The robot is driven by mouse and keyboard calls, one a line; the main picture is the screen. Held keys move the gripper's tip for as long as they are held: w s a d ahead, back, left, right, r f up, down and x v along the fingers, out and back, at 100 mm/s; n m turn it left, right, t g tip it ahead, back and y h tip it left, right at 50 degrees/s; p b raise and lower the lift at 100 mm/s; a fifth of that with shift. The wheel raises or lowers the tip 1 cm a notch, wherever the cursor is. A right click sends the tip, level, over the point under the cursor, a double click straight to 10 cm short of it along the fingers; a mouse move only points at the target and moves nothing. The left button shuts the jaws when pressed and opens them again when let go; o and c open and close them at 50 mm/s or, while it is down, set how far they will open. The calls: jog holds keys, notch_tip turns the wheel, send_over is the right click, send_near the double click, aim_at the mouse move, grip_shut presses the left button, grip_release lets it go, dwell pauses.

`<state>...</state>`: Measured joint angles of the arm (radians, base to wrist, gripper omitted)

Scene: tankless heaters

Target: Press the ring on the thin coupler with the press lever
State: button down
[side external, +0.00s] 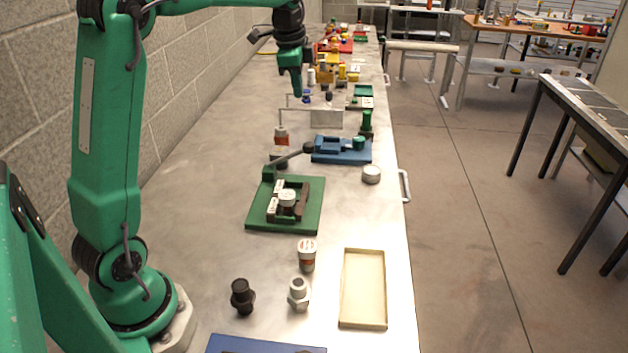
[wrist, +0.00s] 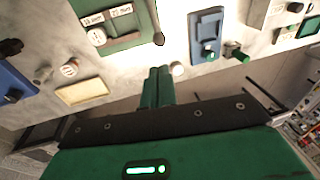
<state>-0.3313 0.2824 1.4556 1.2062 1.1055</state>
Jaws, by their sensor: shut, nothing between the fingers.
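The press stands on a green base plate (side external: 255,222), with a dark nest holding a white-topped round piece (side external: 287,197) beside white labels. I cannot tell whether this piece is the thin coupler or its ring. The press lever (side external: 289,158) runs from a green post up to a dark knob (side external: 308,148) at the right. In the wrist view the green base (wrist: 128,40) and the white round piece (wrist: 97,37) are at upper left. My gripper (side external: 297,94) is shut and empty, raised above the bench beyond the lever; its fingers (wrist: 158,88) are together in the wrist view.
A blue fixture (side external: 325,158) and a small white round cap (side external: 371,175) lie right of the lever. A white frame stands near my gripper.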

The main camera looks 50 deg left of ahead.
aim_at(313, 145)
jog(key=shift+f, duration=0.1)
jog(key=w+f, duration=0.1)
jog(key=f, duration=0.8)
jog(key=w+f, duration=0.1)
jog(key=f, duration=0.3)
jog(key=shift+w+a+f, duration=0.25)
jog(key=shift+w, duration=0.1)
jog(key=shift+w+d+f, duration=0.5)
jog(key=shift+f, duration=0.3)
jog(key=shift+w+d+f, duration=0.3)
jog(key=shift+f, duration=0.5)
jog(key=shift+w+d+f, duration=0.3)
jog(key=shift+f, duration=0.55)
jog(key=shift+w+d+f, duration=0.3)
jog(key=shift+f, duration=0.65)
jog(key=shift+s, duration=0.1)
